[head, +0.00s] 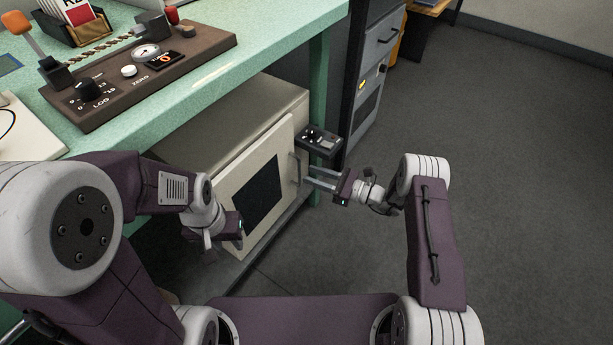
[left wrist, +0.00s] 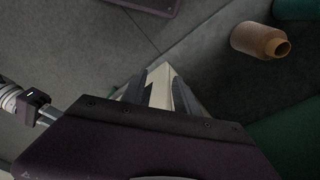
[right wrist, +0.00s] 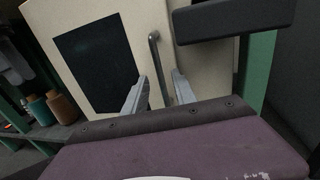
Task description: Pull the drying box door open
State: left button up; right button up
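The drying box (head: 222,118) stands under the green bench. Its cream door (head: 284,146) has a dark window (head: 257,194) and an upright bar handle (head: 296,168) at its right side; I cannot tell whether the door is slightly ajar. My right gripper (head: 308,178) is at the handle. In the right wrist view, its fingers (right wrist: 160,78) are open, one on each side of the handle bar (right wrist: 155,55), with gaps visible. My left gripper (left wrist: 158,82) hangs in front of the door's left part, fingers apart; a cream surface shows between them. Its fingertips are hidden in the head view.
A dark control box (head: 318,141) juts out beside the handle. A green bench leg (head: 318,75) and a grey cabinet (head: 368,105) stand to the right. The floor (head: 520,160) to the right is clear.

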jog(key=shift+b+x, duration=0.35)
jog(key=shift+x, duration=1.1)
grip_shut()
